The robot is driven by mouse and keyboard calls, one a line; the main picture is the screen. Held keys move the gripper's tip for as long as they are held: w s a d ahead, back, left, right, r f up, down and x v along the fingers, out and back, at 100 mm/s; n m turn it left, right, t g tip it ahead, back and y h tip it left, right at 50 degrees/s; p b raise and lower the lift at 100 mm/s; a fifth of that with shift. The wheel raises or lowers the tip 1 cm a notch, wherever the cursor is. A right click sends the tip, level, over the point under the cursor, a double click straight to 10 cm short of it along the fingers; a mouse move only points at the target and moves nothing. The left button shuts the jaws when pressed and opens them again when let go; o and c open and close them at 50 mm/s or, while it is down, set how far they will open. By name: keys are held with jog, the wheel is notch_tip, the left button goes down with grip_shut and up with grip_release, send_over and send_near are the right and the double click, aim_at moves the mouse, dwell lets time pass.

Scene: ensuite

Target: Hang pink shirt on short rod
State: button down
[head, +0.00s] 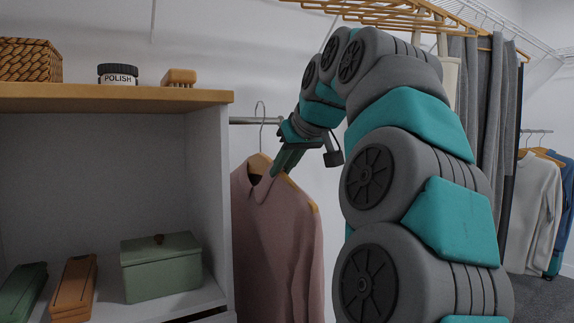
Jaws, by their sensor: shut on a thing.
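The pink shirt (276,245) hangs on a wooden hanger (259,161) right of the shelf unit in the head view. The hanger's metal hook (261,112) stands upright beside the short rod (243,121). The hook's top is above the rod's height. I cannot tell whether the hook rests on the rod or is just in front of it. My gripper (283,163) is shut on the hanger near the shirt's collar. My arm hides the right part of the rod. The shirt's lower edge is cut off by the frame.
The shelf unit's wooden top (115,98) carries a basket (30,60), a polish jar (118,74) and a brush (179,77). A green box (161,267) stands inside. Grey trousers (497,110) and a white shirt (532,215) hang at the right.

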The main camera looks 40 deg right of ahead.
jog(key=shift+w+f+b, duration=0.2)
jog(key=shift+f+b, duration=0.25)
jog(key=shift+f, duration=0.25)
jog(key=shift+w+f+b, duration=0.2)
jog(key=shift+f+b, duration=0.2)
jog(key=shift+f, duration=0.25)
jog(key=shift+d, duration=0.1)
jog(key=c, duration=0.7)
grip_release()
jog(key=shift+c, duration=0.2)
jog(key=shift+v, duration=3.85)
jog(key=shift+f, duration=0.1)
